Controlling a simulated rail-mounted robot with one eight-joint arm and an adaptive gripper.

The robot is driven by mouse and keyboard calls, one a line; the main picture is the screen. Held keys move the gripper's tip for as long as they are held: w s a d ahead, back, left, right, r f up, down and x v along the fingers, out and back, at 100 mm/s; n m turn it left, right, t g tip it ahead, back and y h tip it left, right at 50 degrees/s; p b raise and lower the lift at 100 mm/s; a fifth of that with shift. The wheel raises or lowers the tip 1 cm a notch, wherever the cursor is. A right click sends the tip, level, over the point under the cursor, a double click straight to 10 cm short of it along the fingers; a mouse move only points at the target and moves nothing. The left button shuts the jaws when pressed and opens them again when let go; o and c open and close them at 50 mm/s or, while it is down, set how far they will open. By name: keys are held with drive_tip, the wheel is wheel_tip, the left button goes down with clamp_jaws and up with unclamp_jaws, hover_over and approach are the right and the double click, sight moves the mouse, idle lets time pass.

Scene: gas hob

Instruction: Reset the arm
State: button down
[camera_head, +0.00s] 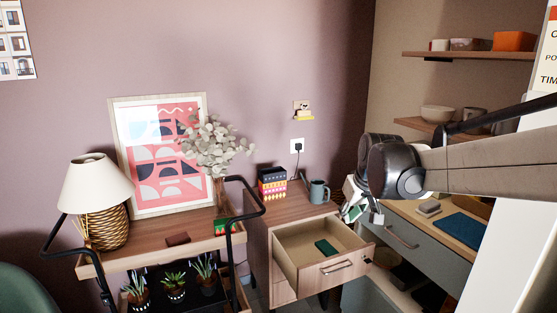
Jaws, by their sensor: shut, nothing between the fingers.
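My arm reaches in from the right edge, with its dark rounded joint in front of the corner of the room. My gripper (376,216) shows small below that joint, mostly hidden by it. It looks shut and empty. It is above and to the right of an open drawer (343,268) in a wooden cabinet. A dark green block (326,247) lies in the drawer, apart from my gripper.
A dark mug (319,191) and a patterned box (272,183) stand on the cabinet. A trolley (160,256) with a lamp (98,200) and plants is at left. A grey-fronted counter (405,240) is at right, under wall shelves (465,56).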

drive_tip(key=s+d+r+m+t+p, duration=0.1)
drive_tip(key=s+p, duration=0.3)
drive_tip(key=s, duration=2.6)
drive_tip(key=shift+r+m+t+h, duration=0.15)
drive_tip(key=shift+m+t+h, duration=0.3)
drive_tip(key=shift+m, duration=0.35)
